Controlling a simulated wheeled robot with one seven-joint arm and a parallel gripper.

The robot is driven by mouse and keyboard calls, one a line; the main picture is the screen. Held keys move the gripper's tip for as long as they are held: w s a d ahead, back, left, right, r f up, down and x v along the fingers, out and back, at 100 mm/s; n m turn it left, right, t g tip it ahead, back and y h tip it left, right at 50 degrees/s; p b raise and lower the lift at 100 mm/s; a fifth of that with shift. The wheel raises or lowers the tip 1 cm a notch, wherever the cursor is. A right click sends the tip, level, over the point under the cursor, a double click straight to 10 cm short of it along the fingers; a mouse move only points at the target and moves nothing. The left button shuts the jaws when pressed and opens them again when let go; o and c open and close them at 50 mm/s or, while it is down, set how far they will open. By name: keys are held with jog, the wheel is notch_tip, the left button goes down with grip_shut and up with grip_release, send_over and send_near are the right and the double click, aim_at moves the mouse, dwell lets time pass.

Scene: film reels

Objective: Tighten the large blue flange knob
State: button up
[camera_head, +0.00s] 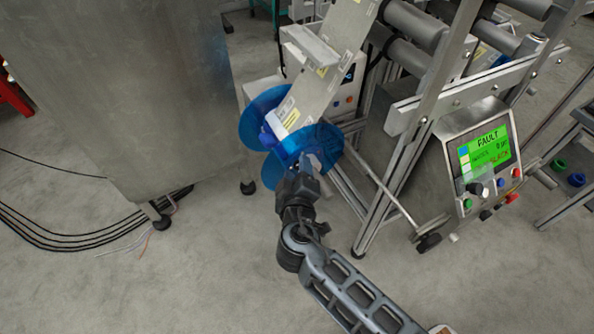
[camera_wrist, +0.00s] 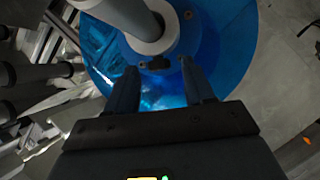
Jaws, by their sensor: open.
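The film reel has two translucent blue round flanges, the far left one (camera_head: 258,112) and the near right one (camera_head: 325,148). In the wrist view the blue flange (camera_wrist: 230,45) fills much of the picture, with a grey hub (camera_wrist: 165,42) and shaft at its centre. Dark small fittings sit on the flange just below the hub. I cannot make out a separate blue knob for certain. My gripper (camera_head: 303,165) is at the near flange and partly covers it. In the wrist view its two fingers (camera_wrist: 158,66) are apart, just below the hub, with nothing seen between them.
A label strip (camera_head: 325,75) runs up from the reel. A control box (camera_head: 485,160) with a green FAULT screen stands on the metal frame at the right. A large metal cabinet (camera_head: 125,90) stands at the left, with cables on the floor. The floor in front is clear.

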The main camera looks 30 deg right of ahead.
jog(key=shift+w+d, duration=0.1)
jog(key=shift+w, duration=0.1)
jog(key=shift+f, duration=0.1)
grip_shut()
